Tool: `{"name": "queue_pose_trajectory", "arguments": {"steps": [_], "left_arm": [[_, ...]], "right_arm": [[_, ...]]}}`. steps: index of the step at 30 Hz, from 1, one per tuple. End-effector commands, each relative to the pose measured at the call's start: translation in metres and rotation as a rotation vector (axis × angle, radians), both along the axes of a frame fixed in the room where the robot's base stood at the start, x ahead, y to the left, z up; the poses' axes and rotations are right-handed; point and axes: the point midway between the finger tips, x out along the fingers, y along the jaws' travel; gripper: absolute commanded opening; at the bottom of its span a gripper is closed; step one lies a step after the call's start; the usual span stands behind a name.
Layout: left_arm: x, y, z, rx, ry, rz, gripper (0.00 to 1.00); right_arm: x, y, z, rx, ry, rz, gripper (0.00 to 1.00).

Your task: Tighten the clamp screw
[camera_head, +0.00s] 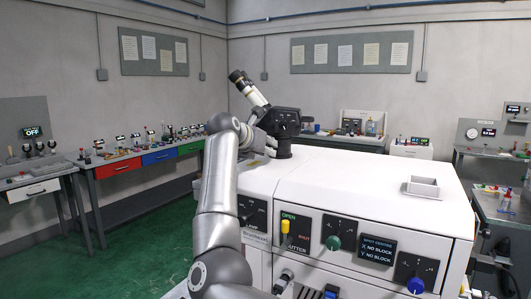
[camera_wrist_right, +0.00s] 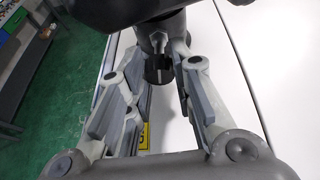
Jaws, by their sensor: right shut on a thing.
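A dark microscope-like head (camera_head: 286,122) with a white tube (camera_head: 252,92) stands on the white machine housing (camera_head: 340,170) in the head view. My right gripper (camera_head: 266,143) reaches its near left side, low by the mount. In the right wrist view, my right gripper (camera_wrist_right: 161,52) has its fingertips closed around a small clamp screw (camera_wrist_right: 157,42), with a dark round end (camera_wrist_right: 158,70) below it. The fingers partly hide the screw, so its thread and how far it is turned cannot be seen. My left gripper is in neither view.
The machine's front panel has a yellow lever (camera_head: 285,226), a green knob (camera_head: 334,243) and a blue knob (camera_head: 415,285). A small square frame (camera_head: 422,186) sits on its top right. Benches with bottles and drawers line the left wall. Green floor is free at the left.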

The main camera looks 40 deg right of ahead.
Motion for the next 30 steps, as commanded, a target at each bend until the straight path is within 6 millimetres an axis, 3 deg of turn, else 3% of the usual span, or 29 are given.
{"name": "queue_pose_trajectory", "arguments": {"steps": [3,15,30], "left_arm": [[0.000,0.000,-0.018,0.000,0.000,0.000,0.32],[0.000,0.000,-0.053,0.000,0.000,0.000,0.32],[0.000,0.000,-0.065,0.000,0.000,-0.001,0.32]], "right_arm": [[-0.001,0.000,-0.004,0.025,-0.090,0.001,0.00],[-0.003,0.000,-0.004,0.100,-0.354,0.001,0.00],[-0.003,-0.001,-0.001,0.135,-0.469,0.001,0.00]]}}
